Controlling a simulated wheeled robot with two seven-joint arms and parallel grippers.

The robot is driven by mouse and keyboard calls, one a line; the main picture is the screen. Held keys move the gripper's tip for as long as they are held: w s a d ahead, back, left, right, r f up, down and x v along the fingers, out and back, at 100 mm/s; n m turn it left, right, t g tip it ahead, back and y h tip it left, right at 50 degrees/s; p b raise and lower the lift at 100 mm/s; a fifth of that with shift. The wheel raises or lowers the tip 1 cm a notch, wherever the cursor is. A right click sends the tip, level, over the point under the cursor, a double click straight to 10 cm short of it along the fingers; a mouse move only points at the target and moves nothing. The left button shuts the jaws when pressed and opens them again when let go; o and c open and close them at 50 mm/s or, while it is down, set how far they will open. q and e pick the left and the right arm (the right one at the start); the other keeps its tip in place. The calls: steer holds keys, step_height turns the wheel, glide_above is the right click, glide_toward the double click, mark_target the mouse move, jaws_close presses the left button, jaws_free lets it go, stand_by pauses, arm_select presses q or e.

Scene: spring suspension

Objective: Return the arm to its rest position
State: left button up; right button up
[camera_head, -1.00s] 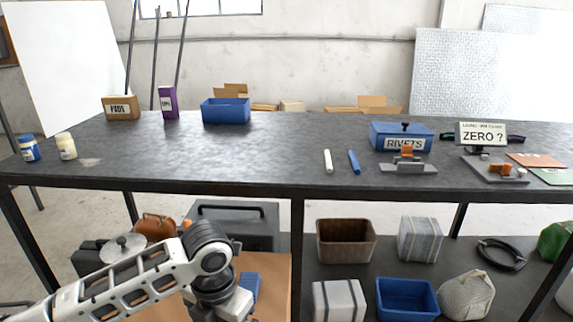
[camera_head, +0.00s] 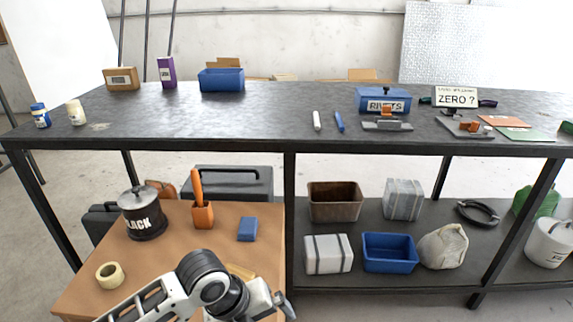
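My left arm (camera_head: 196,283) comes in low from the left, in front of a brown-topped low table (camera_head: 250,212). Its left gripper (camera_head: 284,304) is at the bottom edge, near the table's right side. It is small and partly cut off, so I cannot tell whether it is open or shut; I see nothing held in it. My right gripper is not in view.
The low table bears a black pot (camera_head: 143,222), an orange holder (camera_head: 202,215), a blue block (camera_head: 247,229) and a tape roll (camera_head: 109,275). The dark workbench (camera_head: 250,120) stands behind, with a blue RIVETS box (camera_head: 372,100).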

arm_select(q)
steer(key=s+d+f+n+t+h, duration=0.1)
steer(key=s+f+n+t+h, duration=0.2)
steer(key=n, duration=1.2)
steer(key=s+a+f+n+t+y, duration=0.4)
steer(key=s+a+n, duration=0.3)
steer(key=n, duration=0.8)
steer(key=a+t, duration=0.1)
steer(key=a, duration=0.2)
steer(key=shift+s+a+f, duration=0.15)
steer(key=shift+s+a, duration=0.15)
steer(key=shift+s, duration=0.05)
